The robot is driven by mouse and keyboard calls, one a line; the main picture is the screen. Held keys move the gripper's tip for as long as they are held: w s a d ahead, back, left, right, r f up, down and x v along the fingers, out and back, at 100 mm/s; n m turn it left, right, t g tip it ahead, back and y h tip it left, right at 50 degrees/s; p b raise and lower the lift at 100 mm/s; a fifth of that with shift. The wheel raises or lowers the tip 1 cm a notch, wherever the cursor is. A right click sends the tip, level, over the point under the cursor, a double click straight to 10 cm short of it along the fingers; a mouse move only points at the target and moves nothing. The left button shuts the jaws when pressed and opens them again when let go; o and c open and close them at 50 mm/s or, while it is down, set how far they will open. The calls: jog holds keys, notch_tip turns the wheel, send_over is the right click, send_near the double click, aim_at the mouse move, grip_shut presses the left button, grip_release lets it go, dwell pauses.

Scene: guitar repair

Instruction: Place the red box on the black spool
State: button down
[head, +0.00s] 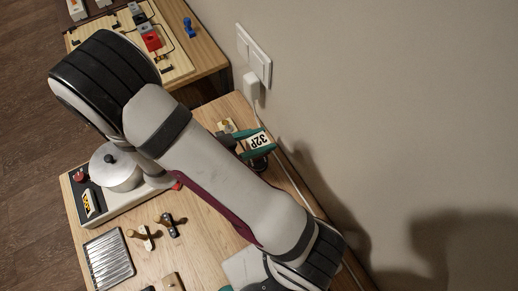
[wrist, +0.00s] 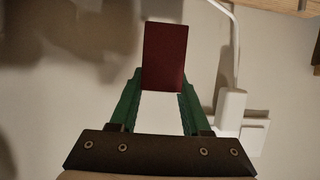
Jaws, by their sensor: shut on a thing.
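In the wrist view, my gripper (wrist: 161,86) has its two green fingers shut on the dark red box (wrist: 163,56). The box extends beyond the fingertips, with the wall behind it. A small dark upright piece, which looks like the black spool (head: 170,225), stands on the bench left of my arm. It is not in the wrist view, and how far the gripper is from it cannot be told.
A pale wooden piece (head: 142,237) stands beside the dark one. A grey ridged tray (head: 108,259) and a silver pot (head: 115,167) on a pale base are nearby.

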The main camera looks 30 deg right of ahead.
notch_tip(320, 180, down, 4)
jog(key=shift+f, duration=0.1)
jog(key=shift+c, duration=1.8)
grip_release()
jog(key=shift+f, duration=0.1)
